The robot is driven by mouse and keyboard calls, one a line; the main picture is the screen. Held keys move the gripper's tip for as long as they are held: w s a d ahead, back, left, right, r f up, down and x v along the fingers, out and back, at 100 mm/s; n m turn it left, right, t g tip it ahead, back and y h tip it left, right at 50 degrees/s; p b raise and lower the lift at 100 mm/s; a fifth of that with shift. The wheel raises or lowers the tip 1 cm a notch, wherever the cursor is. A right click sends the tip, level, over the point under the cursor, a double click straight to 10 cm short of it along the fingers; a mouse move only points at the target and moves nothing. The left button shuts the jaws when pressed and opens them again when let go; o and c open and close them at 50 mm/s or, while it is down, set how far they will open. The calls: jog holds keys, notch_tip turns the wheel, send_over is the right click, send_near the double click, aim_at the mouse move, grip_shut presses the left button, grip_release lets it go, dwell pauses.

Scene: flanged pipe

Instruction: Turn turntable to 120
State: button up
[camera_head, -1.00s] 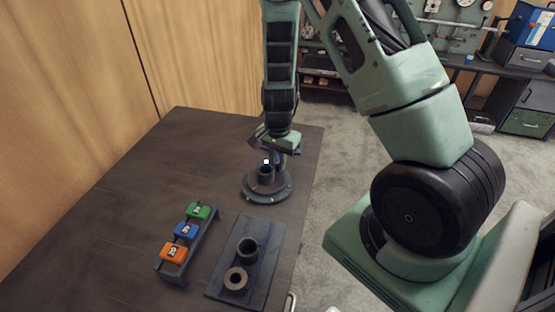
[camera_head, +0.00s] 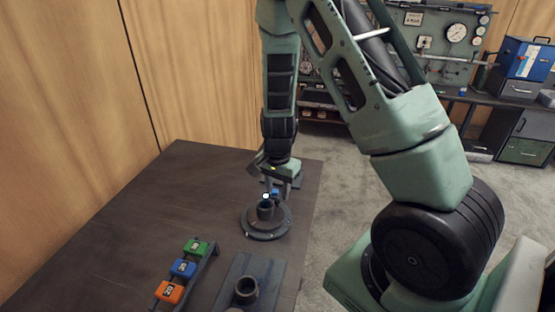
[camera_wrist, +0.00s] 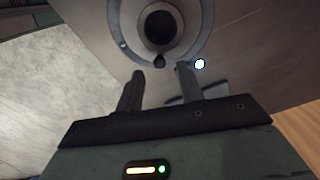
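The turntable (camera_head: 280,226) is a dark round disc with a raised hollow hub (camera_head: 265,212) at its centre. It stands near the right edge of the table. In the wrist view the turntable (camera_wrist: 205,30) shows at the top, with a small dark knob (camera_wrist: 159,61) at its rim. My gripper (camera_wrist: 160,70) is open, with its two fingers apart and the knob just beyond and between the tips. They do not seem to touch it. In the head view my gripper (camera_head: 274,184) hangs just behind the hub. No angle marks are readable.
A rack (camera_head: 205,262) with green, blue and orange numbered blocks stands at the front left. A dark plate (camera_head: 226,284) with a short flanged pipe (camera_head: 246,290) lies at the front. A white dot (camera_head: 265,197) shows above the hub. The table's left side is clear.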

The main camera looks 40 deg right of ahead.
notch_tip(320, 180, up, 15)
dwell(0.3)
dwell(0.5)
jog(key=s+a+r+n, duration=0.1)
jog(key=s+a+n, duration=0.25)
jog(key=a, duration=0.25)
jog(key=s+a+r+n+y, duration=0.1)
jog(key=s+a+n, duration=0.1)
jog(key=a+n, duration=0.3)
jog(key=s+a+r+n, duration=0.1)
jog(key=s+a+n, duration=0.1)
jog(key=a, duration=0.6)
jog(key=s+a+n, duration=0.4)
jog(key=s+n, duration=0.1)
jog(key=s, duration=0.2)
jog(key=s+a+n, duration=0.3)
jog(key=s+n, duration=0.3)
jog(key=shift+s+a+r, duration=0.25)
jog(key=shift+s+a, duration=0.1)
jog(key=shift+w, duration=0.1)
